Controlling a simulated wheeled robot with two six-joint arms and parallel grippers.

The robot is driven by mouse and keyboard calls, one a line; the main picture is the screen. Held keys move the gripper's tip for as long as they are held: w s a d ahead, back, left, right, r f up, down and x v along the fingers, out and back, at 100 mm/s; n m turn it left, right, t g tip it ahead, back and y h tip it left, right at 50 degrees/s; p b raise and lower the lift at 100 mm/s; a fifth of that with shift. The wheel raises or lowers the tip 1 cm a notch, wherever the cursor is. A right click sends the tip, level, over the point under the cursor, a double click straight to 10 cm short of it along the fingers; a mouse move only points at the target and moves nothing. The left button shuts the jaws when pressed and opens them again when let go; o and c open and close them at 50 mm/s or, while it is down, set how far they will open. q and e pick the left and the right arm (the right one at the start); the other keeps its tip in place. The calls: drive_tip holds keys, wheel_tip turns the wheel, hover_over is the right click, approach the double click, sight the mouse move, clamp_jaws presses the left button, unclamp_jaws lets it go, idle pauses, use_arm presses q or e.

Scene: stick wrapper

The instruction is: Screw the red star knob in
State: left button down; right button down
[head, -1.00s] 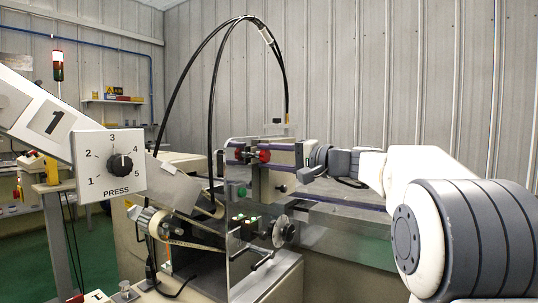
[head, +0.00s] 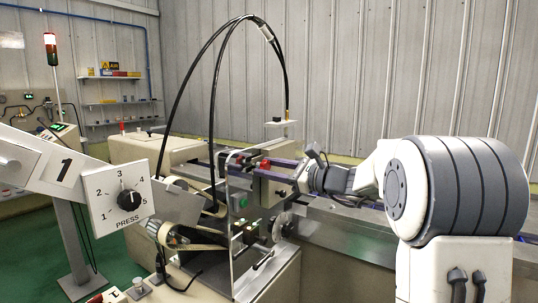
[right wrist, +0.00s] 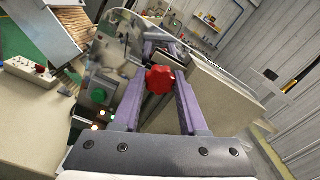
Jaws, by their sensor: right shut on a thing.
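The red star knob (right wrist: 160,79) shows between the two purple fingers of my right gripper (right wrist: 162,76) in the right wrist view, and the gripper is shut on it. In the head view the red knob (head: 265,163) is small, at the upper part of the machine's clear panel. My right gripper (head: 272,166) reaches it there from the right. The knob's shaft and how deep it sits are hidden. My left gripper is not in view.
A white dial plate marked PRESS (head: 121,202) stands at the left front. Black cables (head: 210,100) arch above the machine. A beige plate (right wrist: 212,92) stands beside the fingers.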

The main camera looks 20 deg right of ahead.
drive_tip(key=m+p, duration=0.6)
drive_tip(key=shift+r+p, duration=0.1)
drive_tip(key=shift+p, duration=0.3)
drive_tip(key=shift+f+m+p, duration=0.2)
drive_tip(key=shift+m+p, duration=0.1)
drive_tip(key=shift+m, duration=0.2)
drive_tip(key=shift+f, duration=0.1)
drive_tip(key=c, duration=0.6)
unclamp_jaws()
drive_tip(key=n+b, duration=2.7)
drive_tip(key=b, duration=0.4)
drive_tip(key=shift+n+b, duration=0.3)
drive_tip(key=shift+b, duration=0.05)
drive_tip(key=shift+r, duration=0.2)
drive_tip(key=shift+c, duration=0.4)
